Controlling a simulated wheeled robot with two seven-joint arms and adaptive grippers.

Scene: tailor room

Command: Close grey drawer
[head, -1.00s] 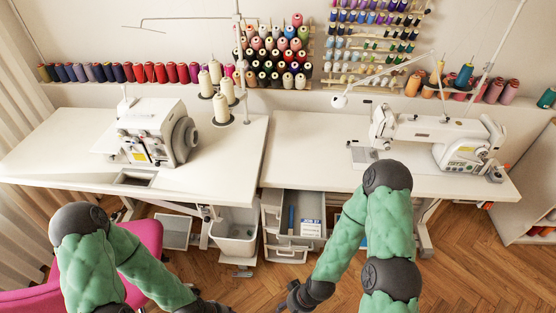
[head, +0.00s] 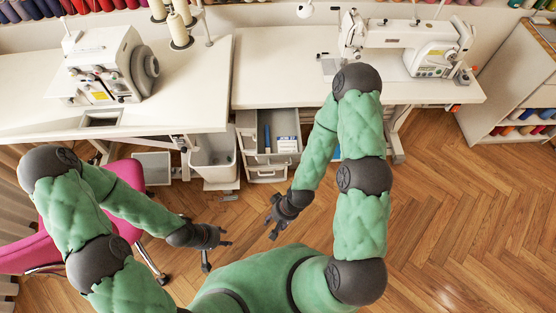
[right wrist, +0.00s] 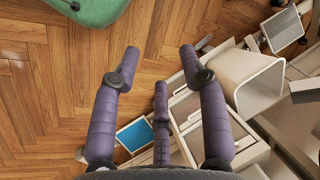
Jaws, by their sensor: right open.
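The grey drawer (head: 277,159) stands pulled out under the right-hand sewing table in the head view. A blue item (head: 267,138) and a small white box (head: 287,144) lie in it. My right gripper (head: 272,225) is in front of the drawer, over the floor, apart from it. It is open and empty. In the right wrist view its spread fingers (right wrist: 159,62) show above the floor, with the drawer unit partly hidden behind them. My left gripper (head: 217,255) is further left, open and empty, low over the floor and apart from the drawer.
A grey-white bin (head: 213,160) stands just left of the drawer unit. A pink chair (head: 110,225) is at the left. The white right table (head: 300,88) carries a sewing machine (head: 410,45). The wooden floor (head: 440,220) at the right is clear.

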